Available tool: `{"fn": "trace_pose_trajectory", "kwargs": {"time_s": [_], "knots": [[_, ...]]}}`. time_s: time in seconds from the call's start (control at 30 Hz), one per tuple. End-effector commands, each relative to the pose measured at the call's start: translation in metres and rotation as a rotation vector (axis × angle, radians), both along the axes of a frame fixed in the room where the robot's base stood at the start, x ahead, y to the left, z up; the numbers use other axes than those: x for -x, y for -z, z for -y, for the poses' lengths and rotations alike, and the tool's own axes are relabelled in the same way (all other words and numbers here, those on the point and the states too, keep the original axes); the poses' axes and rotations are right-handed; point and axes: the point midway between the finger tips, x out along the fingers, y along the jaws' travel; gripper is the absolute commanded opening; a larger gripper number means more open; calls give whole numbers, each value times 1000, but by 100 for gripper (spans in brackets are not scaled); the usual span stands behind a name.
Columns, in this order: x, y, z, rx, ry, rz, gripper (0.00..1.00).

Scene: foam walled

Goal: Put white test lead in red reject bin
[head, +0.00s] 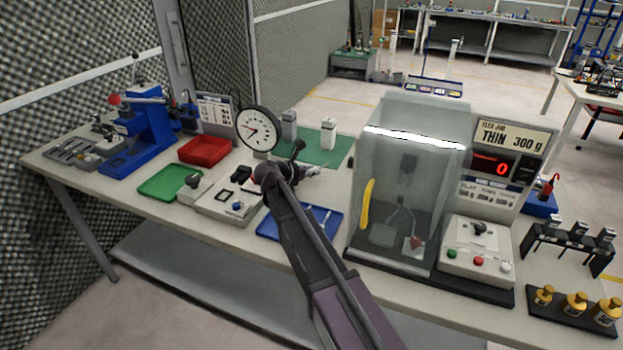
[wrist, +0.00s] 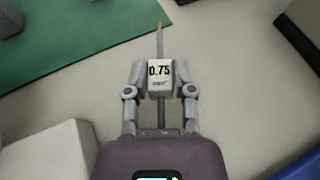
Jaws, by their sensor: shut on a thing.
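My gripper (wrist: 160,88) is shut on the white test lead (wrist: 160,72), a white block marked 0.75 with a thin grey probe pointing away from me. The block sits between both fingers, above the pale bench top. In the head view my gripper (head: 309,171) is over the bench between the green mat and the blue tray, and the lead is too small to make out there. The red reject bin (head: 205,151) is a shallow red tray at the left back of the bench. It looks empty and is well left of my gripper.
A dial gauge (head: 258,130) stands between my gripper and the red bin. A green tray (head: 165,184) and a grey fixture (head: 222,205) lie in front. A blue tray (head: 325,214) is below my arm. A clear-walled cabinet (head: 408,185) stands close on the right.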

Motion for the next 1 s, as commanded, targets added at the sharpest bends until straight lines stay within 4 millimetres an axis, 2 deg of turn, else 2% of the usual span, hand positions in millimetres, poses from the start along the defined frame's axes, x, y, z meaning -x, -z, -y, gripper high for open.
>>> {"fn": "trace_pose_trajectory", "kwargs": {"time_s": [0.03,0.2,0.77,0.8,0.9,1.0], "knots": [[0,9,0,0,0,0,0],[0,17,0,0,0,0,0],[0,21,0,0,0,0,0],[0,20,0,0,0,0,42],[0,20,0,0,0,0,67],[0,20,0,0,0,0,67]]}}
